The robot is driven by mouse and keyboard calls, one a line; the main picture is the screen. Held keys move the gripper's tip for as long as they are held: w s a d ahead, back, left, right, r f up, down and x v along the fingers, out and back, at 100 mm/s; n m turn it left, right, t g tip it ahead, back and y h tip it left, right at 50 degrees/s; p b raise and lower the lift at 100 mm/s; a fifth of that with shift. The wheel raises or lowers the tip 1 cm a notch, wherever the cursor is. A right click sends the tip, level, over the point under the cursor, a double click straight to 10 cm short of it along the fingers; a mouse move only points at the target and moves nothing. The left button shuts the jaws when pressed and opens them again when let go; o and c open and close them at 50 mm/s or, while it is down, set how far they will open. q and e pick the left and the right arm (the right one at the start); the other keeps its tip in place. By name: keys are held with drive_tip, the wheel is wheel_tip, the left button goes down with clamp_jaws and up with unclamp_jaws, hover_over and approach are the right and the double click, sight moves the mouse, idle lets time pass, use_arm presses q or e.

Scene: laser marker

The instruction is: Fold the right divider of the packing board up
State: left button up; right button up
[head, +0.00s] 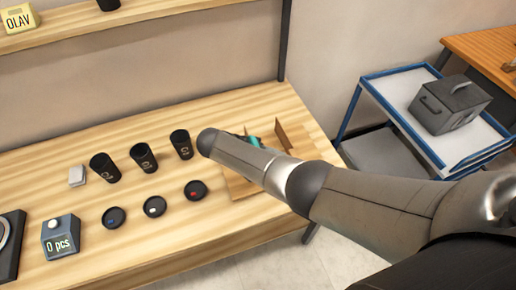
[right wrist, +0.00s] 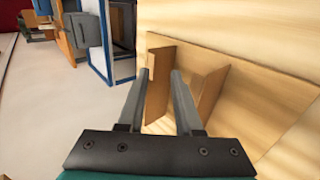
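The packing board (head: 236,187) is a light brown wooden piece on the right end of the table, largely hidden by my right arm in the head view. An upright panel (head: 283,136) rises at its far right side. In the right wrist view, one upright panel (right wrist: 158,88) shows between the fingers and another panel (right wrist: 211,92) stands to its right. I cannot tell which is the right divider. My right gripper (right wrist: 159,72) has its fingers apart, pointing at the panels; contact is unclear. My left gripper is not in view.
Several black cups (head: 143,157) and lids (head: 154,206) stand left of the board. A counter reading "0 pcs" (head: 60,237) and a white block (head: 77,176) are farther left. A blue-framed cart (head: 397,110) with a grey box (head: 450,104) stands right of the table.

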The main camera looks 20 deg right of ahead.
drive_tip(key=v, duration=0.7)
drive_tip(key=shift+a+r, duration=0.2)
drive_tip(key=shift+r, duration=0.15)
drive_tip(key=shift+f, duration=0.1)
